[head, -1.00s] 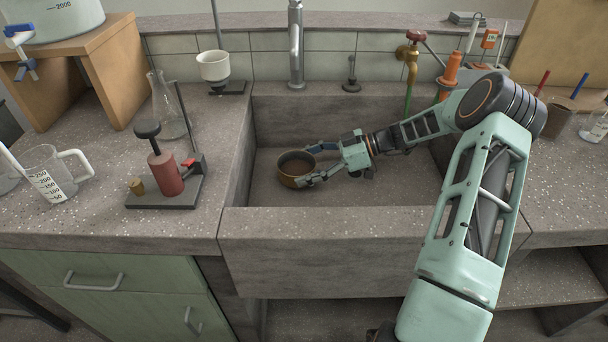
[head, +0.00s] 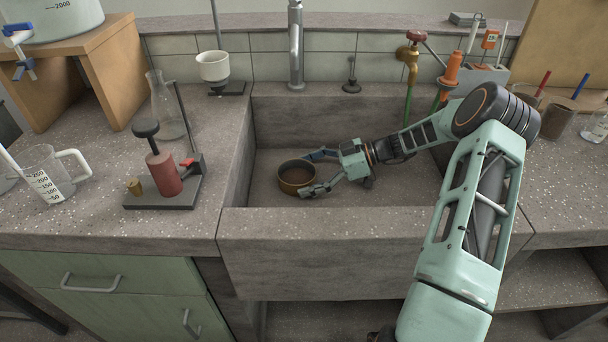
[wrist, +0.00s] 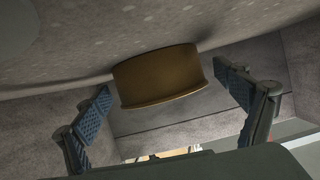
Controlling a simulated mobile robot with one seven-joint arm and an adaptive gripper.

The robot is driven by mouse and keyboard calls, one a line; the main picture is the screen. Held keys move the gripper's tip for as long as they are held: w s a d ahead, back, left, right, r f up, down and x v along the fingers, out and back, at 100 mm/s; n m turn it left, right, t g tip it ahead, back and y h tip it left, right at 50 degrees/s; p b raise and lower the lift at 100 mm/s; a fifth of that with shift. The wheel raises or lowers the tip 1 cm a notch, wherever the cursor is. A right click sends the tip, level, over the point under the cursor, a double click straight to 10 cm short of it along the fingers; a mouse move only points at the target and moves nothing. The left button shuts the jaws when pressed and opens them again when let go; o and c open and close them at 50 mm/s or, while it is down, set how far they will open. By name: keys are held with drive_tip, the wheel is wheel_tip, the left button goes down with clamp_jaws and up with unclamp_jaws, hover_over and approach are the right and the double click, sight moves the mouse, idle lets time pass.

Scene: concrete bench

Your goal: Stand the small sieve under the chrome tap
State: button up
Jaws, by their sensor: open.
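The small sieve (head: 297,180), a round brass-coloured ring, stands upright on the floor of the stone sink, below the chrome tap (head: 296,45) at the sink's back edge. In the wrist view the sieve (wrist: 158,75) shows as a brown drum between and beyond the fingertips. My gripper (head: 316,173) reaches in from the right, low in the sink. Its fingers are spread wide, and in the wrist view there is a gap on either side of the sieve. Whether a fingertip touches it in the head view I cannot tell.
The stone sink (head: 330,224) has a high front wall. A brass tap (head: 411,65) with a green hose and an orange-topped item (head: 452,68) stand behind my arm. A red burner-like stand (head: 165,175) and a glass flask (head: 165,110) are on the left counter. The sink floor is otherwise clear.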

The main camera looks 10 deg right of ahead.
drive_tip(key=shift+r, duration=0.2)
drive_tip(key=p+v, duration=0.2)
drive_tip(key=v, duration=1)
drive_tip(key=shift+a, duration=0.15)
